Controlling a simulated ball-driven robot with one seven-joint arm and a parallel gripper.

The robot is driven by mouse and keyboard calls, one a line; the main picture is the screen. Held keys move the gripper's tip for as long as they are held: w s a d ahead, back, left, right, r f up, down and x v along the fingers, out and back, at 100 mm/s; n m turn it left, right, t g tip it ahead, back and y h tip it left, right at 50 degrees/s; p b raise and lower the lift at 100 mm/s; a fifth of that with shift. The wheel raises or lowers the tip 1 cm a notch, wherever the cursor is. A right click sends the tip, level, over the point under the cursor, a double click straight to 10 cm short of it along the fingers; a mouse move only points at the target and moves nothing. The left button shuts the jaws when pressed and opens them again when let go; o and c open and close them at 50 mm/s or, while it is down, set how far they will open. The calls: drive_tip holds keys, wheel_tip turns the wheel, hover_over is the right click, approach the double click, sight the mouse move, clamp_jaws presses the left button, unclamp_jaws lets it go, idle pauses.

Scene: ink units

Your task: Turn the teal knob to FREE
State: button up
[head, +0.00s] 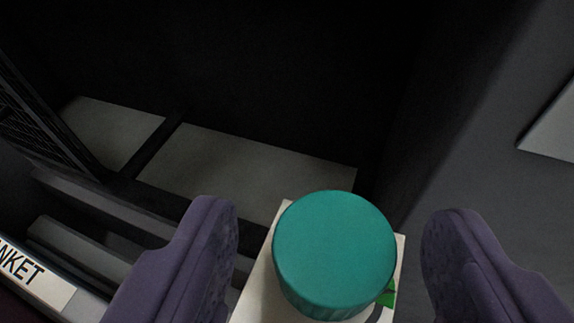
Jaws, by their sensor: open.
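The teal knob (335,250) is a round cap with a ridged side, at the lower middle of the head view. It stands on a pale plate (264,283), which shows around its left and right sides. A green mark (389,294) and a dark curved line show on the plate just right of the knob. The word FREE is not visible, and I cannot tell which way the knob points. My gripper (338,235) is open, with one purple finger on each side of the knob. Gaps show between both fingers and the knob.
A label (35,277) ending in "NKET" is at the lower left, partly cut off. A dark grille (45,115) stands at the left edge. Pale panels (240,170) lie beyond the knob in a dark recess. A grey wall (490,160) rises at right.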

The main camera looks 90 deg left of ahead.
drive_tip(key=shift+x, duration=1.1)
drive_tip(key=c, duration=1)
drive_tip(key=m+t+h+p, duration=0.1)
drive_tip(key=m+t, duration=0.2)
drive_tip(key=shift+r+t, duration=0.15)
drive_tip(key=shift+t, duration=0.15)
drive_tip(key=shift+m+t+h+p, duration=0.3)
drive_tip(key=shift+m+t+h, duration=0.3)
drive_tip(key=shift+m, duration=0.2)
drive_tip(key=o, duration=1)
